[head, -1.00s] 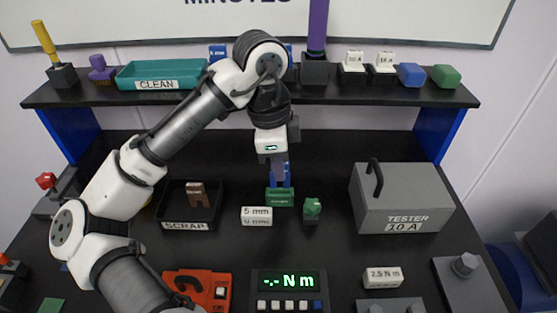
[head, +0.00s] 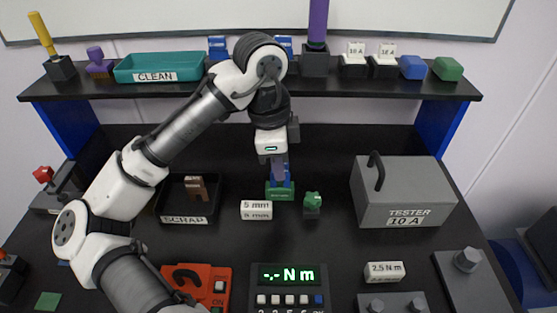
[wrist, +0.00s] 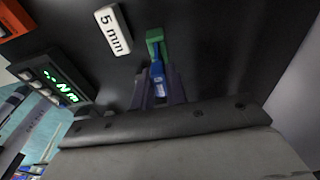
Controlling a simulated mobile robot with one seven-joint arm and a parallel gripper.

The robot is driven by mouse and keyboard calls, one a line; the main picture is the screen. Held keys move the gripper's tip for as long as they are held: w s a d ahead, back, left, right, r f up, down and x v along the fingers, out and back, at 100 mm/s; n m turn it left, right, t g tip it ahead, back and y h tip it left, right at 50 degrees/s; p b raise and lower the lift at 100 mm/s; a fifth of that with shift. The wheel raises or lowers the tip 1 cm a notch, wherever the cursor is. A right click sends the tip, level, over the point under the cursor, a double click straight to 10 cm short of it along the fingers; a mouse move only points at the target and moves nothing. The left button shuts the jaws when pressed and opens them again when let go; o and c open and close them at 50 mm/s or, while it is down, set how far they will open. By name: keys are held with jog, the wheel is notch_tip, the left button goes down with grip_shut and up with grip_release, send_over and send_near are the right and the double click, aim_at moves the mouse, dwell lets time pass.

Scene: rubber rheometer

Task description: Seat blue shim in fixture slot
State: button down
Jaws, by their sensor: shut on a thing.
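My gripper (head: 279,172) points down over the green fixture (head: 280,194) in the middle of the table. It is shut on the blue shim (head: 286,182), which shows between its fingers. In the wrist view the blue shim (wrist: 157,70) reaches from between the fingers (wrist: 158,88) to the green fixture (wrist: 155,38). Its lower end meets the fixture, but I cannot tell how deep it sits in the slot. The slot itself is hidden by the shim and the fingers.
A white 5 mm block (head: 256,210) stands left of the fixture and a small green-topped piece (head: 312,203) right of it. The scrap tray (head: 187,220) is further left, the grey tester box (head: 405,195) further right. A torque display (head: 288,276) is in front.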

jog(key=shift+f+b, duration=0.6)
jog(key=shift+f, duration=0.6)
jog(key=c, duration=1.3)
grip_release()
jog(key=r, duration=0.4)
jog(key=a+r, duration=0.1)
jog(key=r, duration=0.4)
jog(key=r+b, duration=0.1)
jog(key=r, duration=0.3)
jog(key=shift+a+r, duration=0.35)
jog(key=shift+r, duration=0.05)
